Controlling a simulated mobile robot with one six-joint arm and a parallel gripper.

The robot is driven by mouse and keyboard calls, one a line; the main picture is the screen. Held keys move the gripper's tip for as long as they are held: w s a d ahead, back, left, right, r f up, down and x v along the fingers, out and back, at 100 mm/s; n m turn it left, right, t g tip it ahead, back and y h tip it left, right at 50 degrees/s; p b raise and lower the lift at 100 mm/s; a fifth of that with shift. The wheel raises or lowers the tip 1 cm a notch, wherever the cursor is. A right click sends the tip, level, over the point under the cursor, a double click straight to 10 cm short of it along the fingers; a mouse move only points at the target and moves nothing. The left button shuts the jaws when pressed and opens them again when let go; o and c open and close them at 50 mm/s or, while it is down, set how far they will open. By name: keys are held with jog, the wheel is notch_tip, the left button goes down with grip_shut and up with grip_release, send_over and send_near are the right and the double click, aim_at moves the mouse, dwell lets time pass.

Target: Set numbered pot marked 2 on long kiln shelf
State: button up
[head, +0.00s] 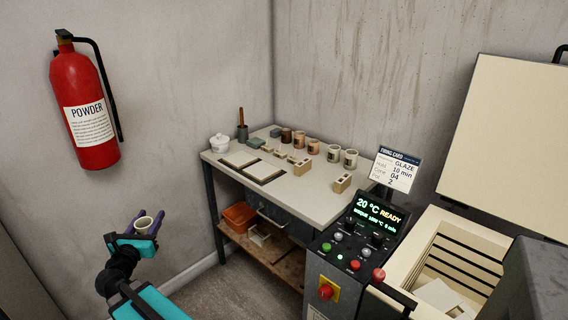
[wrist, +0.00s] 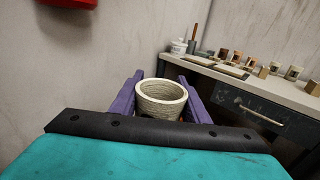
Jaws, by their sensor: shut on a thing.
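My gripper (head: 144,219), with purple fingers, is shut on a cream ribbed pot (head: 144,225) at the lower left of the head view. The pot is held upright in the air, left of the workbench, and it also shows between the fingers in the wrist view (wrist: 162,98). No number shows on the pot's visible side. The open kiln (head: 408,254) is at the lower right of the head view. A pale slab (head: 438,294) lies inside it, partly hidden by the kiln's front wall; I cannot tell whether it is the long kiln shelf.
The workbench (head: 222,157) holds flat pale slabs, several brown and cream pots, small blocks and a white lidded jar (head: 219,143). The control box (head: 357,245) stands between bench and kiln, with a firing card (head: 396,169) above. A fire extinguisher (head: 88,110) hangs left.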

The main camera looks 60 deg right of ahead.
jog(key=s+d+m+g+b, duration=0.1)
jog(key=s+d, duration=0.2)
jog(key=d, duration=0.5)
jog(key=s+d+g, duration=0.1)
jog(key=s+d, duration=0.1)
jog(key=d, duration=0.7)
jog(key=s+d+r+g, duration=0.1)
jog(key=s+d, duration=0.5)
jog(key=d, duration=0.1)
jog(key=s+d+m+g+h+b, duration=0.1)
jog(key=s+d, duration=0.5)
jog(key=d, duration=0.2)
jog(key=s+d+r+m+b, duration=0.1)
jog(key=s+d, duration=0.6)
jog(key=d, duration=0.1)
jog(key=shift+r+g+h, duration=0.35)
jog(key=shift+g+h, duration=0.05)
jog(key=shift+m+g, duration=0.6)
jog(key=shift+g, duration=0.1)
jog(key=s+d, duration=0.3)
jog(key=s, duration=0.2)
jog(key=s+d+r+b, duration=0.1)
jog(key=s+d, duration=0.2)
jog(key=s, duration=0.2)
jog(key=s+d, duration=0.3)
jog(key=s, duration=0.2)
jog(key=shift+s+r, duration=0.15)
jog(key=shift+r, duration=0.15)
jog(key=shift+d, duration=0.15)
